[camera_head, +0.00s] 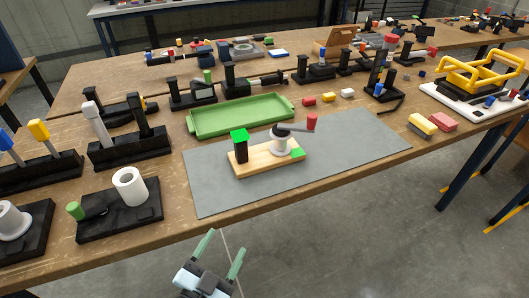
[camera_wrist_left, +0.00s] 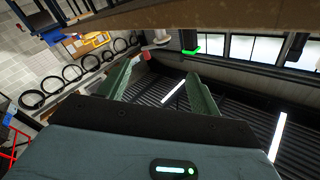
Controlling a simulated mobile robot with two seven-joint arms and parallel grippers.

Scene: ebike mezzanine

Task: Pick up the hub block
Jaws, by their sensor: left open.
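The likely hub block is a light wooden block (camera_head: 262,165) on the grey mat (camera_head: 345,150). It bears a black post with a green top (camera_head: 239,138), a white hub (camera_head: 281,144) with a dark lever and red knob (camera_head: 311,121), and a small green patch. My left gripper (camera_head: 222,245) is open and empty, in front of the table's near edge and apart from the block. In the left wrist view its two green fingers (camera_wrist_left: 160,80) stand apart with nothing between them. My right gripper is not in view.
A green tray (camera_head: 240,115) lies behind the mat. Black stands with a white roll (camera_head: 130,186) and tools fill the left side. A yellow-handled white board (camera_head: 470,104), yellow sponge (camera_head: 422,125) and red block (camera_head: 443,121) lie right. The mat's right part is clear.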

